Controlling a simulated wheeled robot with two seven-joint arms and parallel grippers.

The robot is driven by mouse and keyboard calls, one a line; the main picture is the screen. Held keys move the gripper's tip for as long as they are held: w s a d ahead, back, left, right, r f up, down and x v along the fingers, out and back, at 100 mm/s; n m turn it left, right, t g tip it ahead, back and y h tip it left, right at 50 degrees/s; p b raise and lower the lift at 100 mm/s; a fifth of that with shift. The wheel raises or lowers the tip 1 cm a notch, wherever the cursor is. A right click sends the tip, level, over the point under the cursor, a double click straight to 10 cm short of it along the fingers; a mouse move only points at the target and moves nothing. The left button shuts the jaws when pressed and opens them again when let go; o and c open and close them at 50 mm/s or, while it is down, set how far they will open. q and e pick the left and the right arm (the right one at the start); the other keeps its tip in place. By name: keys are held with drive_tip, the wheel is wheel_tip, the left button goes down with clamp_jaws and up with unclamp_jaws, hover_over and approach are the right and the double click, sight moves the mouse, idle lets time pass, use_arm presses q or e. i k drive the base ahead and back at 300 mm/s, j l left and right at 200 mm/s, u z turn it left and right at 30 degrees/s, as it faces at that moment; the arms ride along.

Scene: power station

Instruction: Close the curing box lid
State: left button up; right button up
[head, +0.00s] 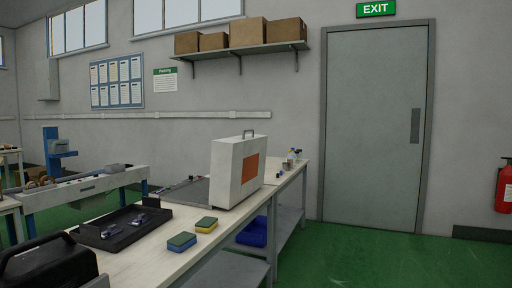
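A white box-like panel (226,172) with an orange rectangle on its right face and a handle on top stands upright on the bench. It looks like the curing box lid, raised. A low grey flat part (190,192) lies to its left, partly hidden behind it; I cannot tell whether the two are joined. Neither of my grippers is in view.
The pale bench (150,252) carries a black tray (122,228) with small parts, two blue-and-yellow sponges (182,241) (206,225), and a black handled case (45,265) at near left. Small bottles (292,157) stand beyond the panel.

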sight(236, 161)
drive_tip(key=i+l+u, duration=0.35)
drive_tip(key=l+u, duration=0.15)
drive_tip(key=i+l+u, duration=0.1)
drive_tip(key=l+u, duration=0.25)
drive_tip(key=i+l+u, duration=0.1)
drive_tip(key=u, duration=0.25)
drive_tip(key=l+u, duration=0.4)
drive_tip(key=i+j, duration=0.05)
drive_tip(key=j, duration=0.05)
